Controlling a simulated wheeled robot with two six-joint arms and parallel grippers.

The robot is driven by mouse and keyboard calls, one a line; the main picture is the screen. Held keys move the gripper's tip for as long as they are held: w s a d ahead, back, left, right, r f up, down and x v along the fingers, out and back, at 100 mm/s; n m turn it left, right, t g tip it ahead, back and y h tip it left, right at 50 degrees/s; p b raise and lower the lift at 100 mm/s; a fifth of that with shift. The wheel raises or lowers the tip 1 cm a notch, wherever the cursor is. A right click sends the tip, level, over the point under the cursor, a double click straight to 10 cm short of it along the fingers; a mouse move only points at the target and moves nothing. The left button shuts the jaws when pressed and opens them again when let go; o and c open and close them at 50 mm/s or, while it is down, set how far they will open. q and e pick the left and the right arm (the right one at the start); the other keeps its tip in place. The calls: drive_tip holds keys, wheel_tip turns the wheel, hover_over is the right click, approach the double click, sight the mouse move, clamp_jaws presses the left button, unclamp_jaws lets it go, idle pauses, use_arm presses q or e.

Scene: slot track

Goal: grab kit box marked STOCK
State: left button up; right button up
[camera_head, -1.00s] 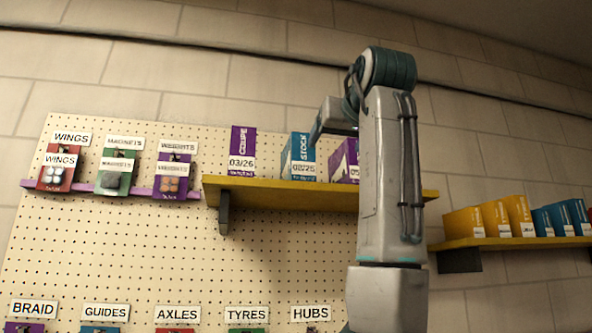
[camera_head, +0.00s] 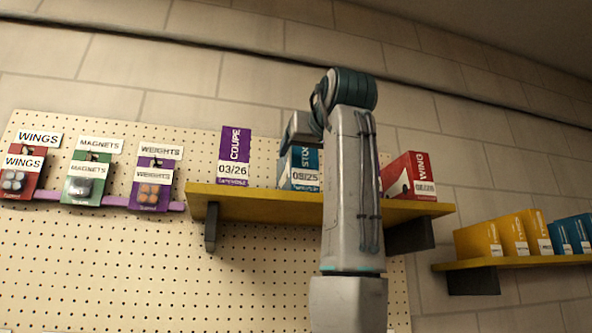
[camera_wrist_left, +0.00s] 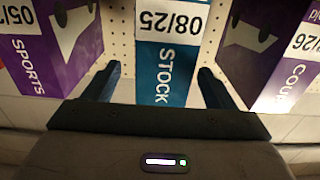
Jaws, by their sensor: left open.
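The teal kit box marked STOCK (camera_head: 305,177) stands on the yellow shelf in the head view, partly hidden by my left arm. In the left wrist view the STOCK box (camera_wrist_left: 168,55) appears upside down, with 08/25 on its white band. My left gripper (camera_wrist_left: 160,70) is open, with one finger on each side of the STOCK box's front in that view. I cannot tell how deep the fingers reach or whether they touch it. In the head view the wrist (camera_head: 303,130) is in front of the box's upper left. My right gripper is out of view.
A purple COUPE box (camera_head: 234,150) stands left of STOCK on the yellow shelf (camera_head: 262,203). A purple SPORTS box (camera_wrist_left: 40,55) flanks it on the other side. A red WING box (camera_head: 408,178) is at the shelf's right. Hanging packs (camera_head: 88,180) are on the pegboard.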

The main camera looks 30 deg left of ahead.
use_arm(q)
drive_tip(key=p+x, duration=0.1)
drive_tip(key=x, duration=0.1)
drive_tip(key=p+x, duration=0.2)
drive_tip(key=x, duration=0.1)
drive_tip(key=shift+a+f, duration=0.25)
drive_tip(key=shift+a, duration=0.1)
drive_tip(key=shift+c, duration=0.5)
drive_tip(key=shift+d, duration=0.1)
drive_tip(key=c, duration=1.1)
drive_tip(key=shift+c, duration=0.4)
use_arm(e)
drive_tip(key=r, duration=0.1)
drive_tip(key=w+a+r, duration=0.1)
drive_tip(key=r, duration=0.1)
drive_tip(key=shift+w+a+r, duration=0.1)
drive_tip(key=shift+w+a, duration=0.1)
